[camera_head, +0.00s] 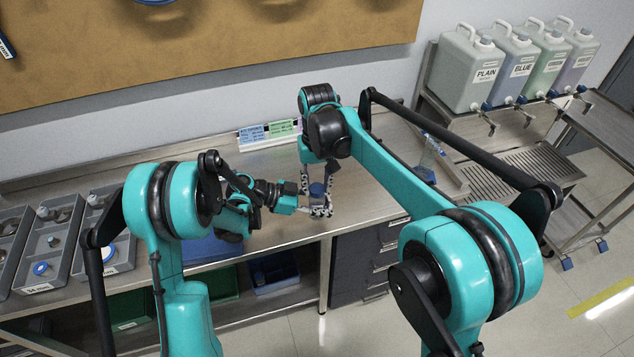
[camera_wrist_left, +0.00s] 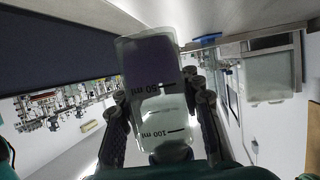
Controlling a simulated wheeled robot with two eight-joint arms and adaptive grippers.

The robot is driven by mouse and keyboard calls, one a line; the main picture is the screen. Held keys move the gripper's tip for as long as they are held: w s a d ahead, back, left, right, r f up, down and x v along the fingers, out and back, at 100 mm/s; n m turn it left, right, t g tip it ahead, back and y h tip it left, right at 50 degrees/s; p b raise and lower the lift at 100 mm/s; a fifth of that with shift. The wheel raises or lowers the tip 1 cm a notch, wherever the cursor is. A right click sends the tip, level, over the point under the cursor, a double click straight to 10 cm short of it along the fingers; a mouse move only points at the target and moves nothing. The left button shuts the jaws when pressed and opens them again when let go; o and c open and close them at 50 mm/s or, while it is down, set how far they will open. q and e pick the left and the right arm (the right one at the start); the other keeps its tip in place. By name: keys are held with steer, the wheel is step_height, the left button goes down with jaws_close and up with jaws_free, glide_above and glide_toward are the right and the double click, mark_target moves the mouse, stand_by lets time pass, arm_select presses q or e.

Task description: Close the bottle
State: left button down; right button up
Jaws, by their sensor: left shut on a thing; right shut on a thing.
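The bottle (camera_wrist_left: 160,98) is clear, with 50 ml and 100 ml marks and dark purple liquid in its lower part. It appears upside down in the left wrist view, its neck end hidden at the picture's bottom. My left gripper (camera_wrist_left: 160,112) is shut around its sides; in the head view this gripper (camera_head: 314,210) is small and partly covered. My right gripper (camera_head: 317,183) points down above it, shut on a small blue thing that looks like the cap (camera_head: 316,189). I cannot tell whether the cap touches the bottle neck.
Grey trays (camera_head: 40,245) with small parts and blue-and-white round pieces stand at the left of the steel bench (camera_head: 350,205). Blue and green labels (camera_head: 267,132) stand at the bench's back. Several large jugs (camera_head: 468,68) stand on a rack at the right.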

steer(key=m, duration=0.7)
steer(key=shift+m, duration=0.4)
steer(key=m, duration=1.8)
steer(key=shift+m, duration=0.3)
steer(key=m, duration=0.4)
steer(key=o, duration=0.7)
steer(key=shift+f, duration=0.1)
steer(key=shift+o, duration=0.2)
